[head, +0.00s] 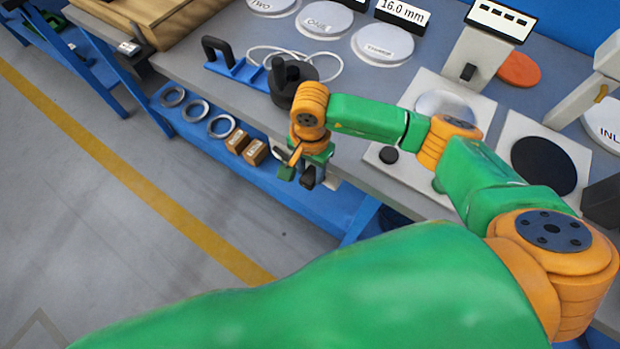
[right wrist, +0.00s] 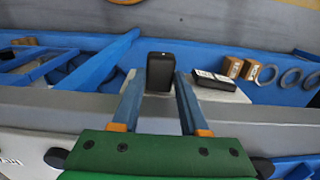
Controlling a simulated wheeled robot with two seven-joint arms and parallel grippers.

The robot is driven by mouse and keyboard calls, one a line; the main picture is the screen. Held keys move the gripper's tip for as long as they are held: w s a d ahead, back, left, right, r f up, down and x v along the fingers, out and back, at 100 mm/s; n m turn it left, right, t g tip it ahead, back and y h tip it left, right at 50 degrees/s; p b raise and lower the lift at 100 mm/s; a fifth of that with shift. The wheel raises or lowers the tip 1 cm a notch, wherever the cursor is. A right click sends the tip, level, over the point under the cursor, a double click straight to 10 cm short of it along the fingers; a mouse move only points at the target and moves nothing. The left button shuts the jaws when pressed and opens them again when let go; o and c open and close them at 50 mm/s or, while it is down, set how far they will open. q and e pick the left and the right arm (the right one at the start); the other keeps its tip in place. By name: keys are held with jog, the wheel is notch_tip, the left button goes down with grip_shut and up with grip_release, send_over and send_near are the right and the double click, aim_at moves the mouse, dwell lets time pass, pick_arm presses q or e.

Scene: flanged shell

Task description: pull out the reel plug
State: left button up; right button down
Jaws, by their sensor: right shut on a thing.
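My right gripper (head: 300,174) hangs at the front edge of the grey bench (head: 225,82), below and in front of the black reel (head: 283,88). In the right wrist view its two blue fingers stand on either side of an upright black block (right wrist: 160,72), which I take to be the reel plug, and are shut on it. The block stands in front of a pale plate or housing (right wrist: 221,94) at the bench edge. Whether its lower end sits in a socket is hidden by the gripper. My left gripper is not in view.
A black box with white labels (right wrist: 213,79) lies beside the plug. A blue stand with a black handle (head: 232,66) is near the reel. White round lids (head: 383,45) lie behind. Metal rings (head: 196,110) and small cartons (head: 255,152) are on the blue lower shelf (head: 290,186).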

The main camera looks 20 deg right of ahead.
aim_at(310, 175)
jog(key=shift+r+p, duration=0.9)
jog(key=shift+r, duration=0.65)
